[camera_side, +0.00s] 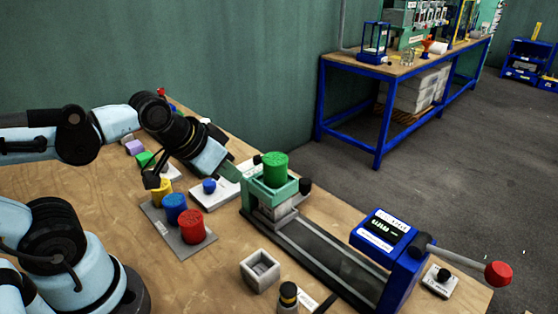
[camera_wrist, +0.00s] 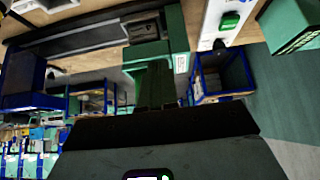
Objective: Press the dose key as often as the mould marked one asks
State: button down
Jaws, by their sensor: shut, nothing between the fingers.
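My gripper (camera_side: 232,173) is shut and empty, reaching down beside the green mould box in the side view. Its narrow green fingers also show in the wrist view (camera_wrist: 156,85). A white plate with a blue round button (camera_side: 209,186) lies just below and left of it. In the wrist view a green button (camera_wrist: 230,21) sits on a white plate at the top. I cannot read which button is the dose key. A green mould box (camera_side: 272,188) with a green cylinder (camera_side: 275,167) stands on the press rail. A grey square mould (camera_side: 260,268) is in front. No mark "one" is readable.
A blue press unit (camera_side: 385,240) with a small lit display and a red-knobbed lever (camera_side: 497,273) stands right. Yellow, blue and red cylinders (camera_side: 190,226) stand on a grey plate. A black-topped peg (camera_side: 288,296) is in front. A blue bench (camera_side: 400,70) stands behind.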

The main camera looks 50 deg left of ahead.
dwell(0.6)
jog(key=w+a+n+t+y, duration=0.1)
jog(key=w+a+n+y, duration=0.1)
jog(key=w+a+n, duration=0.7)
jog(key=a+n, duration=0.2)
jog(key=a, duration=0.3)
jog(key=shift+w+t, duration=0.3)
jog(key=shift+t, duration=0.1)
jog(key=shift+f, duration=0.1)
jog(key=shift+f, duration=4.3)
jog(key=shift+f, duration=0.2)
jog(key=shift+f, duration=0.25)
